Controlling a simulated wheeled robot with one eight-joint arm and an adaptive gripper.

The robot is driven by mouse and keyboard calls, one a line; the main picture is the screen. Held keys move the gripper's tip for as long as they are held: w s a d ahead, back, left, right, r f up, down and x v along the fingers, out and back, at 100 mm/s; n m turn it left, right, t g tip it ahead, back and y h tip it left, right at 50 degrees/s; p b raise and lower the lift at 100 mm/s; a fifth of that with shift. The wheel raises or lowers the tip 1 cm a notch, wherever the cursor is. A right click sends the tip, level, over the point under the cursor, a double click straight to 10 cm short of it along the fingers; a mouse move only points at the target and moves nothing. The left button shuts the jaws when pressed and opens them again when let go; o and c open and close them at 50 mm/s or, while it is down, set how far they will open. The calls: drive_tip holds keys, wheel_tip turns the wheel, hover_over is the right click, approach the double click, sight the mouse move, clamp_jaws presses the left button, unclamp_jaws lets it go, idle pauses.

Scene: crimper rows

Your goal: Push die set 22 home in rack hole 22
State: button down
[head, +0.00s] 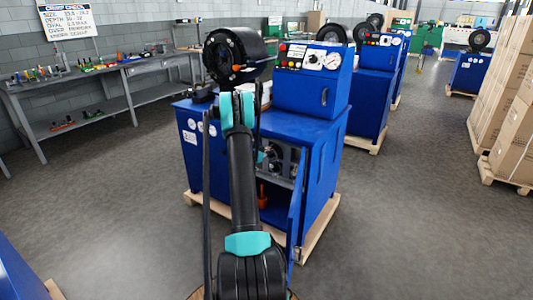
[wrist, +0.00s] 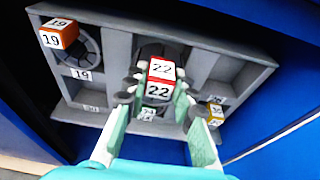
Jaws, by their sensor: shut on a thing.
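Die set 22 (wrist: 159,82), with a red top edge and white faces marked 22, is in the middle of the wrist view. My gripper (wrist: 160,92) is shut on it, one teal-and-black finger on each side. The die set is at the upper middle opening of the grey rack (wrist: 119,42), with dark round die segments around and behind it. Its front block stands out toward me; how deep it sits is hidden. The label for hole 22 is not readable. In the head view my arm hides the gripper and die set.
An orange block marked 19 (wrist: 58,33) sticks out at the rack's upper left, and a yellow block (wrist: 215,112) at its lower right. The blue crimper's (head: 312,92) cabinet door (head: 296,208) stands open beside my arm. Grey floor is free to the right.

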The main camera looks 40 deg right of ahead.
drive_tip(key=shift+r+x, duration=0.2)
drive_tip(key=shift+x, duration=0.7)
drive_tip(key=shift+r+x, duration=0.25)
drive_tip(key=shift+x, duration=0.65)
drive_tip(key=shift+r+x, duration=0.2)
drive_tip(key=shift+x, duration=0.7)
idle(0.4)
drive_tip(key=c, duration=1.2)
unclamp_jaws()
drive_tip(key=shift+d, duration=0.15)
drive_tip(key=shift+f, duration=0.1)
drive_tip(key=v, duration=1.2)
